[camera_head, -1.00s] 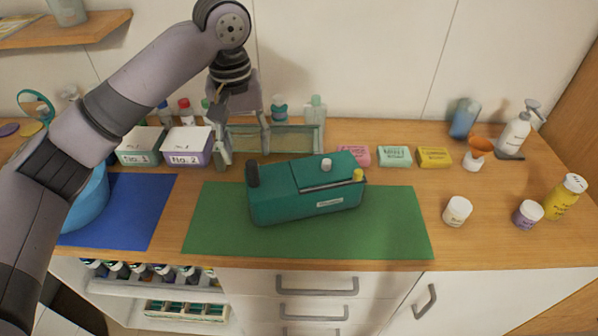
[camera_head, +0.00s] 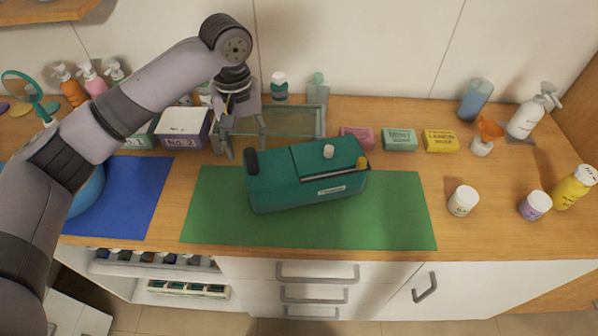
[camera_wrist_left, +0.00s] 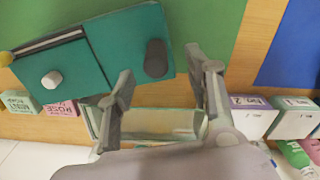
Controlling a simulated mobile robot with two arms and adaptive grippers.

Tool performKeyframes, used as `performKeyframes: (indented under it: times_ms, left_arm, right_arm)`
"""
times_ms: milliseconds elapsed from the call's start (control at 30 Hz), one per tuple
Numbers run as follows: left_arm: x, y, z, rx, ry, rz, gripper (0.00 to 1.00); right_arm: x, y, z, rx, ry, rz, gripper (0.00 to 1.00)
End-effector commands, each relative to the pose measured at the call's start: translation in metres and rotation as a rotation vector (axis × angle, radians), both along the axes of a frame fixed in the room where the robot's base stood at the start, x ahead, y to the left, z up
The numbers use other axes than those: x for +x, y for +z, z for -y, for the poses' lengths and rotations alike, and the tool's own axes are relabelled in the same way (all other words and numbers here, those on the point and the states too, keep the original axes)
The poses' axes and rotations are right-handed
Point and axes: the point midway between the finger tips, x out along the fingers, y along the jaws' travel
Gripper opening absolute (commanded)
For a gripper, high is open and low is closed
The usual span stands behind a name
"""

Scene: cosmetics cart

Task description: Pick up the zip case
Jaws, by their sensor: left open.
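A teal box-shaped case (camera_head: 290,192) lies slightly tilted across the green mat (camera_head: 400,220). I take it for the zip case, though no zip is clear. It has a dark slot along its top, black and white round knobs, a yellow one at its right end and a pale front label. My left gripper (camera_head: 243,142) is open and empty behind the case's left end, near the black knob. In the left wrist view the case (camera_wrist_left: 115,50) lies beyond the parted fingers (camera_wrist_left: 160,68), and I see no grip on it. My right gripper is out of view.
A clear glass tray (camera_head: 290,107) stands directly behind the case, close under my left gripper. The No. 2 box (camera_head: 183,128) is just left of it. Pink (camera_head: 357,139), green (camera_head: 399,140) and yellow (camera_head: 441,141) soap bars line the back right. A white jar (camera_head: 462,201) stands right of the mat.

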Motion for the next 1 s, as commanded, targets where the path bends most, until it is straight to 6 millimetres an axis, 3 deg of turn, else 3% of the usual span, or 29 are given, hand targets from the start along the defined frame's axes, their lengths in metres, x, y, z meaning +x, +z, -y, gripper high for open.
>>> performKeyframes:
  times_ms: [67, 167, 300, 500, 733, 1000]
  left_arm:
    - [0.0, -0.004, 0.0, 0.0, 0.0, -0.001, 0.48]
    - [0.0, -0.012, 0.001, 0.002, 0.0, -0.002, 0.48]
    - [0.002, -0.032, 0.004, 0.002, 0.0, -0.004, 0.48]
    - [0.002, -0.054, 0.004, 0.001, 0.0, 0.0, 0.48]
    - [0.002, -0.056, 0.004, 0.0, 0.0, 0.001, 0.48]
    - [0.002, -0.056, 0.004, 0.0, -0.001, 0.001, 0.3]
  right_arm:
    - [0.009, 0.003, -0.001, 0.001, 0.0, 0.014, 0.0]
    - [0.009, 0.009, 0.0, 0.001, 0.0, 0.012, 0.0]
    - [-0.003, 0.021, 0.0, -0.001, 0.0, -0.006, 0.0]
    - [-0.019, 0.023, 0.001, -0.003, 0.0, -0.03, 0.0]
    - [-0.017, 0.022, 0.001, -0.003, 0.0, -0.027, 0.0]
    - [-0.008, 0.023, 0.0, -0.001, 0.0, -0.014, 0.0]
